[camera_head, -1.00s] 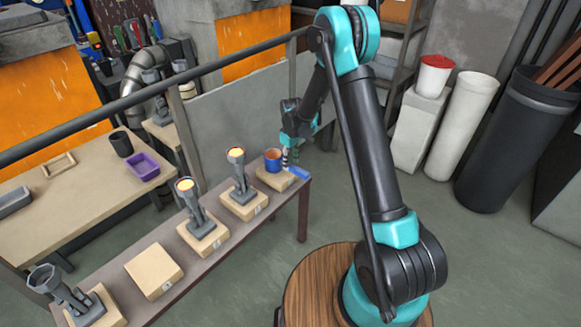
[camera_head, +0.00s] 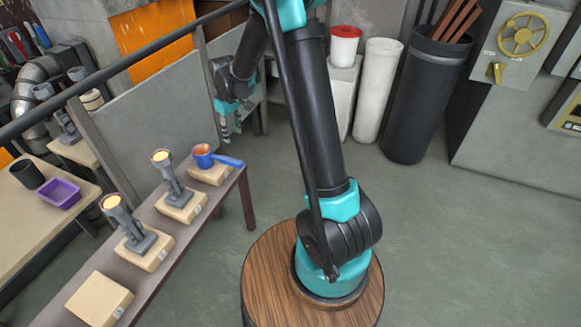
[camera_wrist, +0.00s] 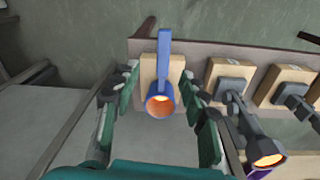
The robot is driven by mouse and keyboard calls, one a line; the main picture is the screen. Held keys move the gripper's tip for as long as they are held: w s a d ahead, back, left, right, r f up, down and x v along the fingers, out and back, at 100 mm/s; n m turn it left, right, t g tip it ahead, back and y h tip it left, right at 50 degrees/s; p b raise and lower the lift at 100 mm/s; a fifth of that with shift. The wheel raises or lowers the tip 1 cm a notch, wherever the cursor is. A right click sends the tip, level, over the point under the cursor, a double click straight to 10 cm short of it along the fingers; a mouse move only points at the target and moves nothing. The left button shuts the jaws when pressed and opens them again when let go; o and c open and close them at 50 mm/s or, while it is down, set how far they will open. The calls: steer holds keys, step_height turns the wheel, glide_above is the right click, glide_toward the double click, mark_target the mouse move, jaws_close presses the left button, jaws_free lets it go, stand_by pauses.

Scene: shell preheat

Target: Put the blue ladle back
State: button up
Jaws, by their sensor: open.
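The blue ladle (camera_head: 204,156) sits on a light wooden block at the far end of the narrow table, its handle pointing right in the head view. Its bowl glows orange inside. It also shows in the wrist view (camera_wrist: 162,95), bowl toward my gripper and handle pointing away. My gripper (camera_head: 228,130) hangs open and empty above and beyond the table's far end. In the wrist view, my gripper's fingers (camera_wrist: 160,92) stand on either side of the ladle, apart from it. The block (camera_head: 212,174) under the ladle is partly covered by it.
More wooden blocks stand along the narrow table (camera_head: 172,268); two carry grey stands with glowing cups (camera_head: 162,157), and one block (camera_head: 98,298) is bare. A dark rail and grey panel (camera_head: 150,110) run behind the table.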

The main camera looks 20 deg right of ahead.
steer(key=s+d+r+m+t, duration=0.2)
steer(key=s+d+r+m, duration=0.25)
steer(key=s+d, duration=0.7)
steer(key=s+d+f+m, duration=0.1)
steer(key=s+d+m, duration=0.1)
steer(key=s, duration=0.6)
steer(key=s+d+f+m+t, duration=0.1)
steer(key=s+d+m, duration=0.1)
steer(key=s, duration=0.6)
steer(key=shift+d+f, duration=0.3)
steer(key=shift+d, duration=0.1)
steer(key=shift+w, duration=0.1)
